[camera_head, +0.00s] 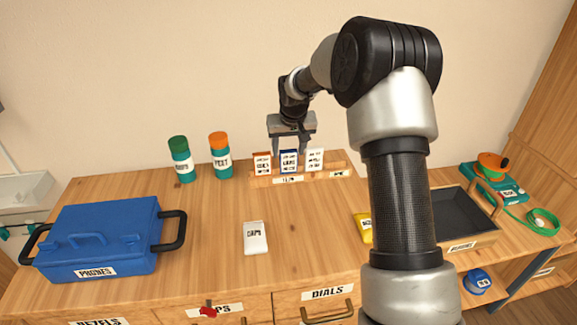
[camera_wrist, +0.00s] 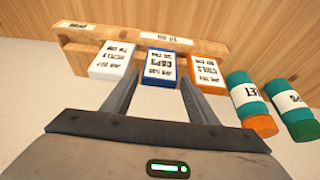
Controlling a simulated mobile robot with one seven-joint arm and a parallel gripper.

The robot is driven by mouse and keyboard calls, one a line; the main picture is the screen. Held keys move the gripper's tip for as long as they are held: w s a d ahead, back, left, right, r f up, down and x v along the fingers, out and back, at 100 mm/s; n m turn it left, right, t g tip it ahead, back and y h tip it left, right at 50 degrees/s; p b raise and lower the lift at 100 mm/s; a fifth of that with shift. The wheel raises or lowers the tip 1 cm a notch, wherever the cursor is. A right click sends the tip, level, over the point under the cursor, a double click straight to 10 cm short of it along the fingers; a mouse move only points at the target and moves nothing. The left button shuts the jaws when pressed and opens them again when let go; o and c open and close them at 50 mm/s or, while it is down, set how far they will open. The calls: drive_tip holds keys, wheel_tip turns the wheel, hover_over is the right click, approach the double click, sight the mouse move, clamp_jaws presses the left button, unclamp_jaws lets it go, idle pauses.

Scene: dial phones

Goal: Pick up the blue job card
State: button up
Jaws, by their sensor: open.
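The blue job card (camera_head: 289,154) has a white printed face and stands in a wooden rack (camera_head: 262,181) at the back of the table, between an orange card (camera_head: 262,157) and a white card (camera_head: 315,153). My gripper (camera_head: 290,149) is open at the rack, just above and in front of the blue card. In the wrist view the blue card (camera_wrist: 158,66) lies ahead, between the lines of the two open fingers (camera_wrist: 155,92). The white card (camera_wrist: 113,60) and orange card (camera_wrist: 208,74) flank it. I cannot tell whether the fingers touch any card.
A green-capped bottle (camera_head: 181,160) and an orange-capped bottle (camera_head: 220,155) stand left of the rack. A blue case (camera_head: 100,232) is at the left, a white packet (camera_head: 255,238) in the middle. A dark tray (camera_head: 462,213) is at the right. My arm hides part of the right side.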

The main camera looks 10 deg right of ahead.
sight(288, 158)
drive_tip(key=shift+b+x, duration=0.4)
drive_tip(key=shift+x, duration=2.65)
drive_tip(key=c, duration=0.8)
